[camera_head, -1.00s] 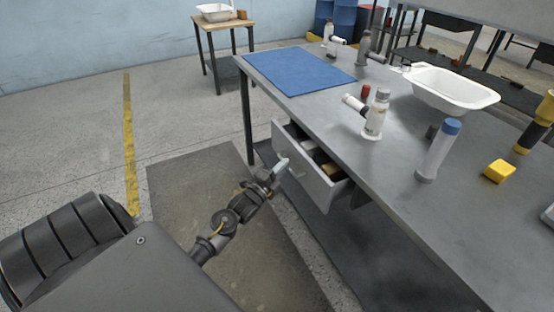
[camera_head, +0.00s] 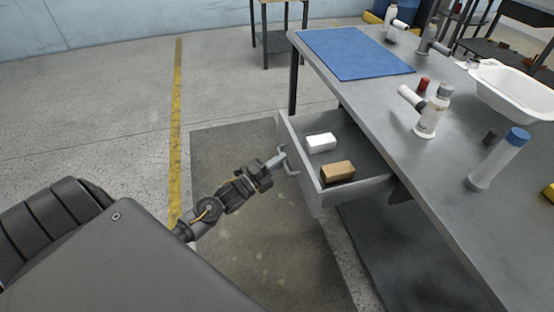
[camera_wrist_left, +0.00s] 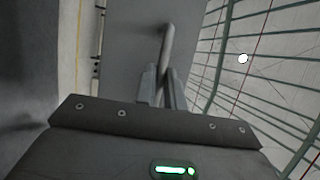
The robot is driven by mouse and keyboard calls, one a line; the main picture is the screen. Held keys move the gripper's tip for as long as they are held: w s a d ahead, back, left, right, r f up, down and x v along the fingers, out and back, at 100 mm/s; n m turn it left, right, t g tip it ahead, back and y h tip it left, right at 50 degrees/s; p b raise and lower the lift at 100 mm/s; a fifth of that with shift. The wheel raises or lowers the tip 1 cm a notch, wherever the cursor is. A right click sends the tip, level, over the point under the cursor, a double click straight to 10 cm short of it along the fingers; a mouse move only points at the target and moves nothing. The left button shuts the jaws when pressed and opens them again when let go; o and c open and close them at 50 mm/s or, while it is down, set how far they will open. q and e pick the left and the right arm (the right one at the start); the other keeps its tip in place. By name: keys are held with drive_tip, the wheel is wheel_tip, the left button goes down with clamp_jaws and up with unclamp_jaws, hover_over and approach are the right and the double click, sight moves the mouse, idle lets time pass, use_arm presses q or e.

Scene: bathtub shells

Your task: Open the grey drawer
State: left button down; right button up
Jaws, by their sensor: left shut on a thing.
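The grey drawer (camera_head: 307,177) under the workbench is pulled well out. Inside it lie a white block (camera_head: 321,143) and a brown block (camera_head: 337,172). My left gripper (camera_head: 278,161) is at the drawer's front, shut on the drawer handle (camera_head: 291,162). In the left wrist view the handle (camera_wrist_left: 167,47) runs up from between the fingers (camera_wrist_left: 162,88), against the drawer front (camera_wrist_left: 133,45). My right gripper is not in view.
The grey workbench (camera_head: 440,180) holds a blue mat (camera_head: 355,52), a white basin (camera_head: 513,92), a white sprayer-like tool (camera_head: 430,112) and a blue-capped cylinder (camera_head: 496,160). The floor left of the drawer is clear, with a dark mat (camera_head: 225,150).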

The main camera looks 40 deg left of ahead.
use_arm(q)
drive_tip(key=c, duration=1.5)
unclamp_jaws()
drive_tip(key=v, duration=1.1)
drive_tip(key=shift+b, duration=0.35)
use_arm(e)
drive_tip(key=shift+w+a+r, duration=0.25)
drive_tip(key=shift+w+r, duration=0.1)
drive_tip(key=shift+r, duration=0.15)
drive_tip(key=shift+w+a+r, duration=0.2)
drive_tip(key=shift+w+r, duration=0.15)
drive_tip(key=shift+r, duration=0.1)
use_arm(q)
drive_tip(key=shift+w, duration=0.1)
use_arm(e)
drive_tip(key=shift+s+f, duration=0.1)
